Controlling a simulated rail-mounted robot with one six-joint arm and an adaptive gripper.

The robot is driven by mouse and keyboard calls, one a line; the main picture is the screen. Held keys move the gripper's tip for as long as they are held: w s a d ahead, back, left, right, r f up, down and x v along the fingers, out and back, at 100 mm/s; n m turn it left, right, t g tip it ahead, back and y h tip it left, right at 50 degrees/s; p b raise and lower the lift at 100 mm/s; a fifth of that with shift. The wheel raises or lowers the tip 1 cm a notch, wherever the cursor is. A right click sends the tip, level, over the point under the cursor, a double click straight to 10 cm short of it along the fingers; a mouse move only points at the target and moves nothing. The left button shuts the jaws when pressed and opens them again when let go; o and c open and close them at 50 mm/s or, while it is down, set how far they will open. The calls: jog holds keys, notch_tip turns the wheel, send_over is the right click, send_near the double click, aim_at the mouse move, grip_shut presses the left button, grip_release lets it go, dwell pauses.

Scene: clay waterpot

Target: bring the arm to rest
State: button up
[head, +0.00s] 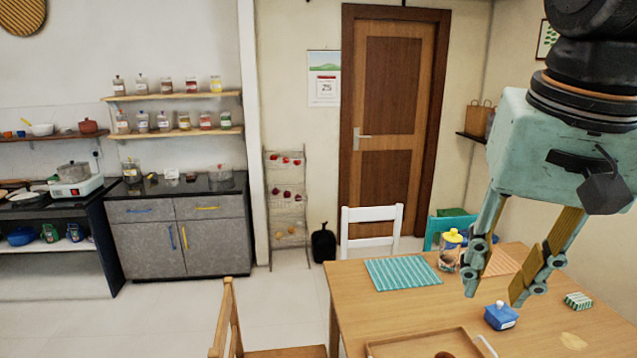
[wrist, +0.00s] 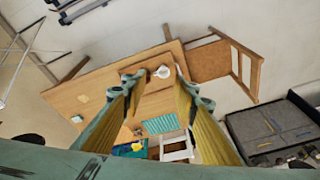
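My gripper (head: 494,290) hangs at the right of the head view, pointing down above the wooden table (head: 390,305). Its two fingers are spread apart with nothing held between them. In the wrist view my gripper (wrist: 153,82) also shows open, with clear space between its fingers and the table (wrist: 85,97) far below. A wooden tray (head: 410,343) lies at the table's near edge, cut off by the frame. In the wrist view a small white item (wrist: 163,72) shows on the tray, between the fingertips.
Open floor lies left of the table, before the grey cabinet (head: 180,235).

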jog(key=s+a+f+n+t, duration=0.1)
jog(key=s+f+n, duration=0.3)
jog(key=s, duration=0.6)
notch_tip(320, 180, down, 2)
jog(key=shift+s+a+f+b, duration=0.1)
jog(key=shift+s+a+b, duration=0.25)
jog(key=shift+a, duration=0.25)
jog(key=shift+w+d, duration=0.1)
